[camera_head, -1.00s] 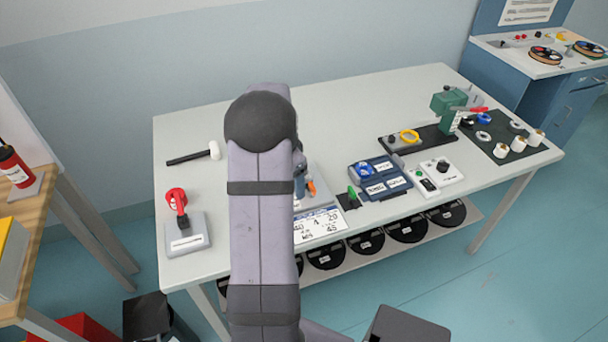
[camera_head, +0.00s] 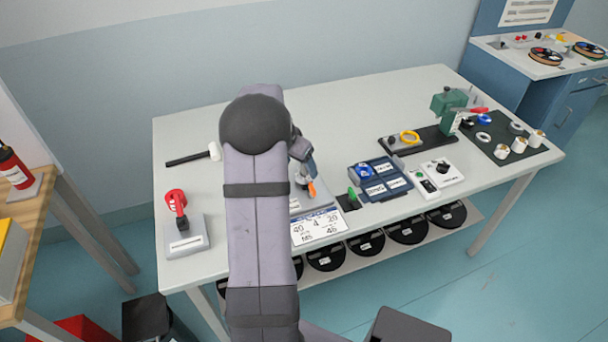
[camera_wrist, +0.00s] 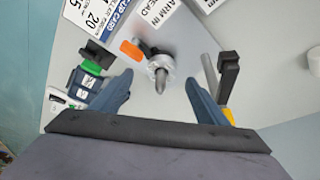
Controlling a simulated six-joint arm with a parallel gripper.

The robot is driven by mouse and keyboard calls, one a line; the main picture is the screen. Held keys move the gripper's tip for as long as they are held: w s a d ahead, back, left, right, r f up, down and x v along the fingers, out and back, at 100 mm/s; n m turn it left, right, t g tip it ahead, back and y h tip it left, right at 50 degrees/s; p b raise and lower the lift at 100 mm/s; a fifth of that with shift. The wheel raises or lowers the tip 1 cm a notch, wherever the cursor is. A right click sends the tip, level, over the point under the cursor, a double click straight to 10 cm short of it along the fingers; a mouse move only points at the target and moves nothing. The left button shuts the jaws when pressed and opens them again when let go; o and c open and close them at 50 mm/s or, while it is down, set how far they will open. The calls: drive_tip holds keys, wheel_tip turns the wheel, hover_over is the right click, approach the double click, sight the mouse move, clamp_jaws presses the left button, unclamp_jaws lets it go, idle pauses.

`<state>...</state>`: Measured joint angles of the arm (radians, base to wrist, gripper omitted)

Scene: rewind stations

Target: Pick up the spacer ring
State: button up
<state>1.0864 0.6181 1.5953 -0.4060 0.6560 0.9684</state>
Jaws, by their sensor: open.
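A pale grey ring (camera_wrist: 161,64), probably the spacer ring, sits around a metal peg in the wrist view. My gripper (camera_wrist: 159,84) is open and empty, with one blue finger on either side of the ring and peg in that picture. I cannot tell the height of the fingers above the ring. In the head view my gripper (camera_head: 308,166) is over the middle of the table, partly behind my arm. An orange piece (camera_wrist: 131,50) lies just left of the ring. Other rings, one white (camera_head: 483,136), lie on a dark mat at the table's right.
A black upright handle (camera_wrist: 228,68) with a grey rod and a yellow part stands close to the right finger. A green-and-black block (camera_wrist: 96,54) is near the left finger. White printed cards lie beyond. A mallet (camera_head: 188,158) lies at the table's left.

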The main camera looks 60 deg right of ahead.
sight(302, 171)
drive_tip(key=shift+p+x, duration=1.15)
drive_tip(key=shift+x, duration=1.5)
drive_tip(key=shift+w+r, duration=0.1)
drive_tip(key=shift+w, duration=0.05)
drive_tip(key=c, duration=1.2)
